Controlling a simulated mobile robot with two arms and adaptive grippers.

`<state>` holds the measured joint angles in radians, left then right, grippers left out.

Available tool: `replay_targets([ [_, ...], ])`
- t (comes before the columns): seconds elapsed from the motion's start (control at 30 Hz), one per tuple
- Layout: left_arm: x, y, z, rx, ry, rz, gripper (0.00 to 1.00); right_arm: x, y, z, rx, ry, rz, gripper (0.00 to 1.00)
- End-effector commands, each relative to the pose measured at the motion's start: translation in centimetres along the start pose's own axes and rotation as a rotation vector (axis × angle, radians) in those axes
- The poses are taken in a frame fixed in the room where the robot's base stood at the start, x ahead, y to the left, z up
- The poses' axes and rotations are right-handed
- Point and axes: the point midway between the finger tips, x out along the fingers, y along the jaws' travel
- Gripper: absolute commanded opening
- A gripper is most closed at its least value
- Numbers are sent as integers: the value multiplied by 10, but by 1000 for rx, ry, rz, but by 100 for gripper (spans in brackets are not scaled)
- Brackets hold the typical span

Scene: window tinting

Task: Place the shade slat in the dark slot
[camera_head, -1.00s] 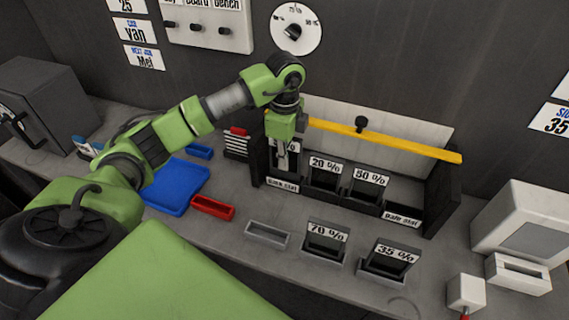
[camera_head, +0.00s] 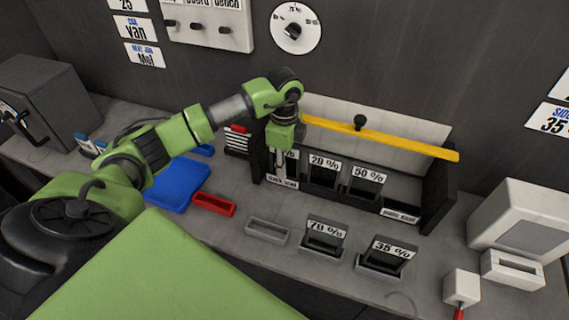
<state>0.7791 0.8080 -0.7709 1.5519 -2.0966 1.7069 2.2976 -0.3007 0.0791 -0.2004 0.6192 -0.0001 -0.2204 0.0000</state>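A dark shade slat (camera_head: 293,168) with a white label ending in "%" stands upright in the leftmost slot of the black rack (camera_head: 437,196). The small label below that slot (camera_head: 283,183) seems to read "dark slot". My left gripper (camera_head: 280,170) points down in front of the slat and covers much of it, including most of its number. Its fingers appear closed on the slat. The slat's lower edge is hidden, so I cannot tell whether it touches the slot's bottom. My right gripper is out of view.
The rack also holds slats marked 20 % (camera_head: 324,174) and 50 % (camera_head: 366,184); its rightmost slot looks empty. A yellow bar (camera_head: 400,145) crosses above. In front stand an empty grey holder (camera_head: 268,231) and slats marked 70 % (camera_head: 324,238) and 35 % (camera_head: 388,256).

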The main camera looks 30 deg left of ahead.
Motion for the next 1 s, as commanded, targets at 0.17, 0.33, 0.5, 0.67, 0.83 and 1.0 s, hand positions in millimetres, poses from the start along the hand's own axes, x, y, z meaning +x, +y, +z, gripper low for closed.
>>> replay_targets([
  [0.17, -7, -1, 0, 0, 1, -3, 26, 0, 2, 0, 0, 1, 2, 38],
  [0.33, -35, -2, 0, 1, 3, -7, 26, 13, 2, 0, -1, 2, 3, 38],
  [0.5, -74, -2, -1, 1, 2, -8, 26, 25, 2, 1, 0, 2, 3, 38],
  [0.67, -104, -1, 0, 0, 2, -5, 26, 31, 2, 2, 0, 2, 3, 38],
  [0.83, -120, -1, 0, 0, 0, -2, 26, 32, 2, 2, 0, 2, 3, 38],
  [1.0, -124, 0, 0, 0, 0, 0, 26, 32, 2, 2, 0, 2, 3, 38],
])
